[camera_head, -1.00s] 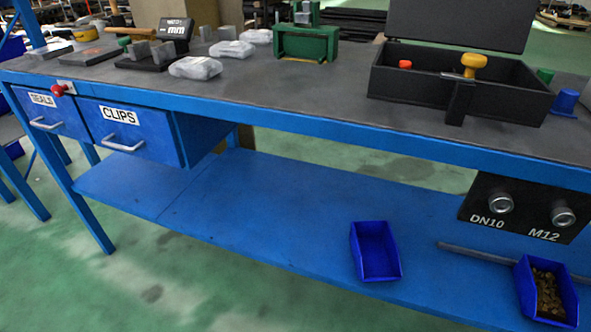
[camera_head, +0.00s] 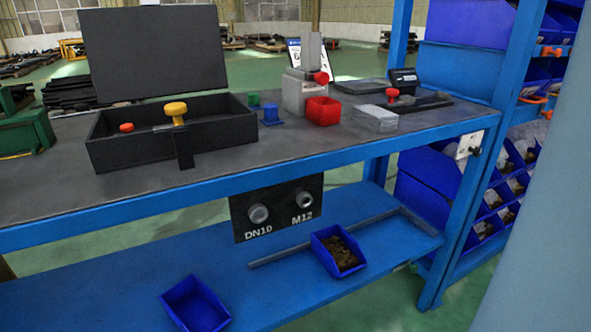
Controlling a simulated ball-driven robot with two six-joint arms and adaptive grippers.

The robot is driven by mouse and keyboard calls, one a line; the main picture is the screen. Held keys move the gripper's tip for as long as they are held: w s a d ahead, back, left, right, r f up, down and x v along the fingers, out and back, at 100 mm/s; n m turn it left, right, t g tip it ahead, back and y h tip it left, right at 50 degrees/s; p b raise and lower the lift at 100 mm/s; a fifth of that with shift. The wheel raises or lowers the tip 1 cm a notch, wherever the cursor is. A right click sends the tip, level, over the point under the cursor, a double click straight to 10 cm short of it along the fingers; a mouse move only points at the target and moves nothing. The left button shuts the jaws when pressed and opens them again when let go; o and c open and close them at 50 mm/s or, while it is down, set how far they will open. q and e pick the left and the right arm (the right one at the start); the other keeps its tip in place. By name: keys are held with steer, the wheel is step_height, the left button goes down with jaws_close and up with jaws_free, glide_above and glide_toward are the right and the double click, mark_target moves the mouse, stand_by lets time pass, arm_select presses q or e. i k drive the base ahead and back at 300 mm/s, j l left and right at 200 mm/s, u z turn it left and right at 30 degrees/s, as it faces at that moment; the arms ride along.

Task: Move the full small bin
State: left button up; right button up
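The full small bin (camera_head: 325,262) is blue and filled with small brown pieces. It sits upright on the blue lower shelf (camera_head: 262,292) of the workbench, below and right of the black DN10/M12 panel. A second blue small bin (camera_head: 188,307) on the same shelf, to the left and nearer, is empty. Neither of my grippers shows in the head view.
A grey rod (camera_head: 300,252) lies on the shelf behind the full bin. The DN10/M12 panel (camera_head: 278,207) hangs under the tabletop. A bin rack (camera_head: 505,150) stands at the right.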

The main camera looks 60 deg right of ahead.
mark_target(340, 254)
steer(key=k+z, duration=0.15)
steer(key=z, duration=1.85)
